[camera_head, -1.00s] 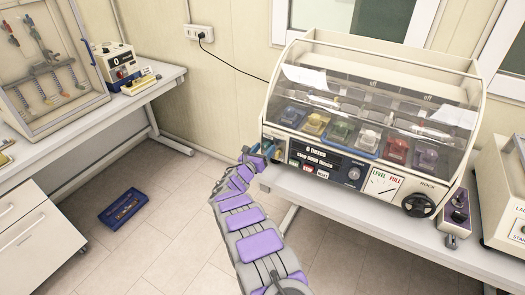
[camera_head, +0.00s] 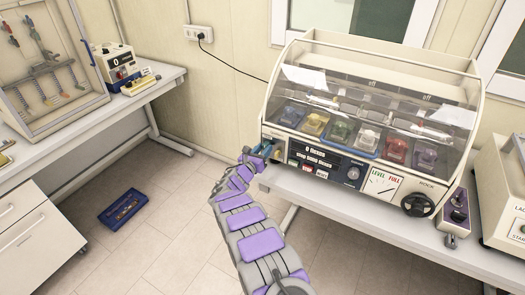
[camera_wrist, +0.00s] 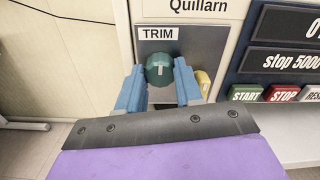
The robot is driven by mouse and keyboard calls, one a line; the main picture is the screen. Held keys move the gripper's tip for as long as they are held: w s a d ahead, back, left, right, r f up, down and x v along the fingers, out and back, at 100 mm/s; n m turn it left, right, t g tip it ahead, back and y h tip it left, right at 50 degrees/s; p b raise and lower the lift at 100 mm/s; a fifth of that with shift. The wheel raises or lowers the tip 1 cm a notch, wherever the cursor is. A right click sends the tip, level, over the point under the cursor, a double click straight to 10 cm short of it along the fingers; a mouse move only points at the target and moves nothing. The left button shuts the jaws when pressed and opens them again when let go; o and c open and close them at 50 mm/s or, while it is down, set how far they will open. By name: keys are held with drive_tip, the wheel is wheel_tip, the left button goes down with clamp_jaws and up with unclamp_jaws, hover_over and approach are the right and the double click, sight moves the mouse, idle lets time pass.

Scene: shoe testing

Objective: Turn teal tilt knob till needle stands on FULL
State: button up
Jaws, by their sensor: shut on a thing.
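The teal knob (camera_wrist: 158,70) sits below a TRIM label on a grey panel in the wrist view. Its white pointer line stands about upright. The blue fingers of my gripper (camera_wrist: 159,88) are on its left and right sides, shut on it. In the head view my gripper (camera_head: 265,150) is at the left end of the machine's front, and the knob is not clearly visible there. The white gauge (camera_head: 381,182), marked LEVEL and FULL, is on the right of the front. Its needle is too small to read surely.
A yellow part (camera_wrist: 203,82) is just right of my right finger. START (camera_wrist: 247,93) and STOP (camera_wrist: 283,93) buttons lie farther right. A black handwheel (camera_head: 418,204) is at the machine's right front. A blue tray (camera_head: 122,210) lies on the floor at left.

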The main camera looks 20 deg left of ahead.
drive_tip(key=shift+f+m+b, duration=0.2)
drive_tip(key=shift+m+b, duration=3.85)
drive_tip(key=shift+m, duration=0.75)
drive_tip(key=o, duration=1)
drive_tip(key=shift+r, duration=0.1)
drive_tip(key=shift+o, duration=0.2)
drive_tip(key=s+a+p, duration=0.2)
drive_tip(key=s+p, duration=0.1)
drive_tip(key=s, duration=1.4)
drive_tip(key=shift+s+a, duration=0.15)
